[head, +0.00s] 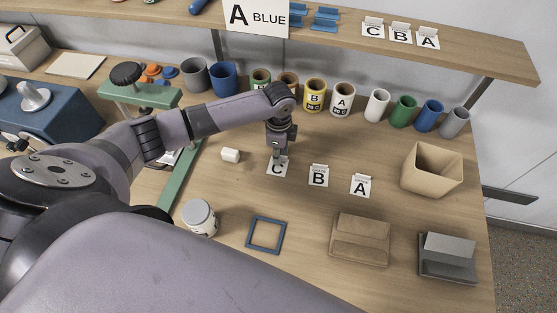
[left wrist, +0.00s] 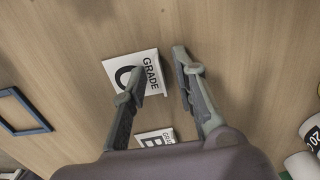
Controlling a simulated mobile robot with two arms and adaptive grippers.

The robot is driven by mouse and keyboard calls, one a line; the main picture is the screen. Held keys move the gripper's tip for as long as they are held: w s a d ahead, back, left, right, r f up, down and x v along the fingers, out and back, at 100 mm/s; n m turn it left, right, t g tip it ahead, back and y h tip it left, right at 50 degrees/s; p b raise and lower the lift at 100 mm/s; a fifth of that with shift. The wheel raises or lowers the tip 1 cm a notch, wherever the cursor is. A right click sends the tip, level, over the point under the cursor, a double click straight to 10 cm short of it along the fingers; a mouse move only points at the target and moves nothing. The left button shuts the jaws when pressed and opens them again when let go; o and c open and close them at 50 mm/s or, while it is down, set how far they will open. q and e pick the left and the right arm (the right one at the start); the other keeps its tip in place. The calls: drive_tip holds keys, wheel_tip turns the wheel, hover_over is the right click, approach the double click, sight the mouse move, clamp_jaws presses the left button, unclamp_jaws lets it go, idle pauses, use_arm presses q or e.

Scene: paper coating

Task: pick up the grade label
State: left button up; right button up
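Three white grade labels stand on the table in the head view: the C label (head: 277,171), the B label (head: 318,177) and the A label (head: 360,186). My left gripper (head: 277,157) points down right at the C label's back edge. In the left wrist view the fingers (left wrist: 158,62) are open, one over the C label (left wrist: 120,68) and one beyond its "GRADE" edge, with that edge between them. Whether they touch it I cannot tell. The B label (left wrist: 155,138) shows partly, below the fingers. My right gripper is not in view.
A sign (head: 256,17) on the upper shelf (head: 470,50) reads "A BLUE". Several cups and rolls line the table's back. A white block (head: 231,155), jar (head: 200,218), blue frame (head: 265,235), tan stand (head: 359,240), grey stand (head: 447,257) and open box (head: 432,170) surround the labels.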

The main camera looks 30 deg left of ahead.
use_arm(q)
drive_tip(key=shift+c, duration=0.4)
drive_tip(key=c, duration=0.5)
clamp_jaws()
drive_tip(key=shift+r, duration=0.1)
